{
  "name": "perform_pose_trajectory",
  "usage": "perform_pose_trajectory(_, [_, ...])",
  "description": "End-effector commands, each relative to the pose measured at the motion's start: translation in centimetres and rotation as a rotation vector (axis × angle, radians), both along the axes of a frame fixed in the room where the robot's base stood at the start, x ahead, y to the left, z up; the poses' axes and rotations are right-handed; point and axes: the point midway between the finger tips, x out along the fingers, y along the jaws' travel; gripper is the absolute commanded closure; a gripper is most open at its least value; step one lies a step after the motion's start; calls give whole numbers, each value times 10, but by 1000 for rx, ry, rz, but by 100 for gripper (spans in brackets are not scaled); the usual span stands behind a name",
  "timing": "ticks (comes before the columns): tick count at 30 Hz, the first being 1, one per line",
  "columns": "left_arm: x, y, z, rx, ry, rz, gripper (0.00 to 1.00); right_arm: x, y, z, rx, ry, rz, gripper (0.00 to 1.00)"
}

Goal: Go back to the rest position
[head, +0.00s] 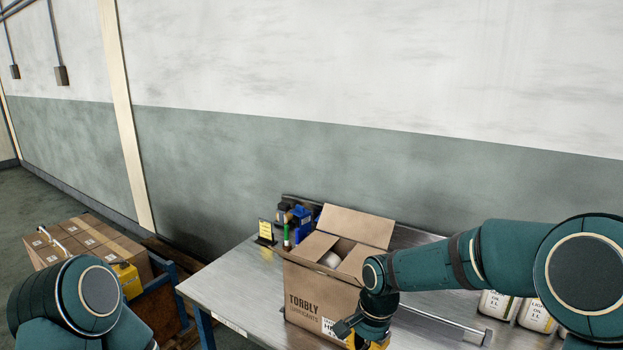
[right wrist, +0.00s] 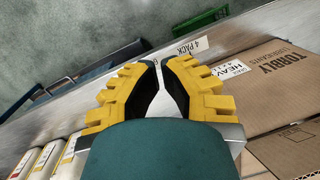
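My right gripper (head: 358,333) is at the front right of the cardboard box, low over the metal table, partly cut off by the bottom edge of the head view. In the right wrist view its yellow fingers (right wrist: 161,66) with black pads stand a narrow gap apart, with nothing between them. My left arm shows only at the bottom left of the head view; its gripper is out of view. The open box (head: 312,290) reads TORBLY and holds a white-topped bottle (head: 331,259). The box's side also shows right of the fingers in the right wrist view (right wrist: 262,92).
The metal table (head: 225,283) has a yellow sign (head: 265,231) and blue and dark bottles (head: 300,222) at its back. White oil bottles (head: 537,314) stand at the right, below my right arm. Cartons (head: 85,240) sit on the left, off the table.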

Motion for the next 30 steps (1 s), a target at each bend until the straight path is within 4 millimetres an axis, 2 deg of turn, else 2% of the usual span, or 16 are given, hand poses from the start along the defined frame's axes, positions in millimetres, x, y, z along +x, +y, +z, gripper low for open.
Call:
perform_pose_trajectory(1, [0, 0, -6, 0, 1, 0, 100, -10, 2, -32, 29, 3, 52, 100])
perform_pose_trajectory(6, [-2, -1, -19, 1, 6, -3, 100, -46, 13, -123, 136, -64, 241, 100])
perform_pose_trajectory(9, [-3, -1, -26, 1, 8, -5, 100, -76, 15, -171, 178, -122, 340, 100])
perform_pose_trajectory(13, [-4, -2, -35, 2, 11, -7, 100, -116, 14, -218, 191, -202, 448, 100])
perform_pose_trajectory(16, [-4, -2, -40, 3, 11, -8, 100, -141, 10, -240, 176, -252, 514, 100])
perform_pose_trajectory(21, [-5, -2, -44, 3, 13, -9, 100, -166, 5, -256, 144, -299, 584, 100])
perform_pose_trajectory(30, [-5, -2, -44, 3, 13, -9, 100, -170, 3, -258, 133, -313, 601, 100])
